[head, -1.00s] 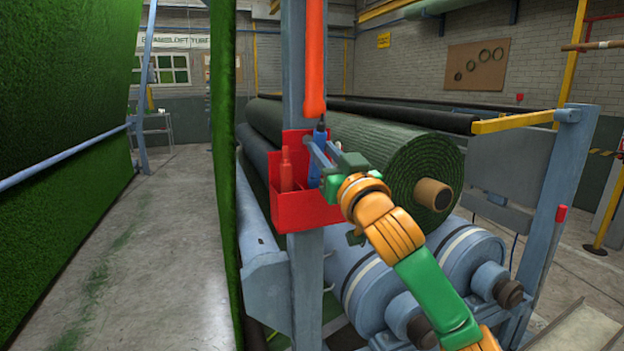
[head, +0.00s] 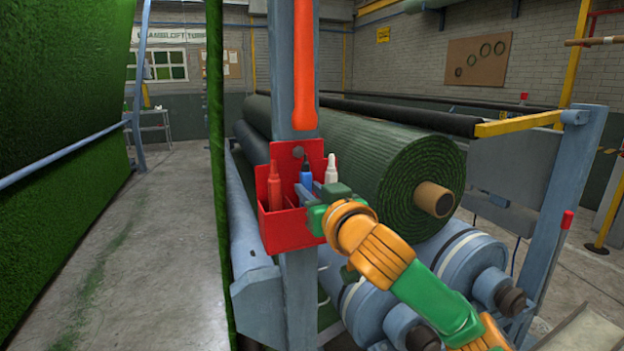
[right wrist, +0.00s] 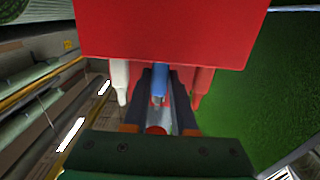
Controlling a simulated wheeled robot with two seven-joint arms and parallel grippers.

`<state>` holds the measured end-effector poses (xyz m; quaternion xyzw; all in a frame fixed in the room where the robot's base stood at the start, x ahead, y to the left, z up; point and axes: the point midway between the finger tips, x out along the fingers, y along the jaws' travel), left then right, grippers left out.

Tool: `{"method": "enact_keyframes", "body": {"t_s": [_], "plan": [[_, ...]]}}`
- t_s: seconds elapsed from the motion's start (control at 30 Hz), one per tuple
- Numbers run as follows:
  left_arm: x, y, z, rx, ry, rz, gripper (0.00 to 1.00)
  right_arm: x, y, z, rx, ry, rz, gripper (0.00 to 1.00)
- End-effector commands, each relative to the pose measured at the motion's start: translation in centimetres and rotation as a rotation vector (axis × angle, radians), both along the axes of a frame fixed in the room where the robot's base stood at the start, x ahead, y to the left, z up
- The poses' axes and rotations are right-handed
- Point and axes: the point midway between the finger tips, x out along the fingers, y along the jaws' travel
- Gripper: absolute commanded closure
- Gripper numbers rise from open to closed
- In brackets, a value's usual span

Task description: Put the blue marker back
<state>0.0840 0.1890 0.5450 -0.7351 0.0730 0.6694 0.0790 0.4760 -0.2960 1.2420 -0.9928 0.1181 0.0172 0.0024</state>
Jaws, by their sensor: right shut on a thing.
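A red holder (head: 290,232) is fixed to a blue-grey post. The blue marker (head: 306,179), dark at its top, stands upright in it, between a red marker (head: 275,186) on the left and a white marker (head: 331,169) on the right. My right gripper (head: 312,190) is shut on the blue marker; its fingers cover part of it. In the right wrist view, the fingers (right wrist: 158,100) flank the blue marker (right wrist: 159,82) at the red holder's edge (right wrist: 160,45). The holder's front wall hides the marker's lower end. My left gripper is not in view.
A large green turf roll (head: 400,170) lies close behind and right of the holder, above blue-grey rollers (head: 375,290). Hanging turf (head: 60,150) stands on the left. The concrete aisle (head: 165,240) between is clear.

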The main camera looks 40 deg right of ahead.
Motion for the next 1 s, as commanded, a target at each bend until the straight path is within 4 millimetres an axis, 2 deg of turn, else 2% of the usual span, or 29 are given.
{"method": "enact_keyframes", "body": {"t_s": [0.03,0.4,0.43,0.5,0.53,0.87,1.0], "plan": [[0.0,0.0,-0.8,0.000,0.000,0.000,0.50,-0.1,0.1,-0.7,-0.001,-0.002,0.000,1.00],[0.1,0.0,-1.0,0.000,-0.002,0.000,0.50,-0.1,0.1,-1.0,0.001,-0.001,0.000,1.00],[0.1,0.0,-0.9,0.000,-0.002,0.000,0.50,-0.1,0.1,-0.9,0.001,-0.001,0.000,0.70],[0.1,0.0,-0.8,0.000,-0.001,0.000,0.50,-0.1,0.1,-0.8,0.001,-0.002,0.000,0.51],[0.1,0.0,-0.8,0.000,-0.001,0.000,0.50,-0.1,0.1,-0.8,0.001,-0.002,0.000,0.45],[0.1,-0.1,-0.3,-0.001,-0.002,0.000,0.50,-0.2,0.1,-0.2,-0.001,-0.003,0.000,0.45],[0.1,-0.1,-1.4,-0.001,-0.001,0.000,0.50,-2.3,0.7,-0.6,0.000,-0.007,0.002,0.45]]}}
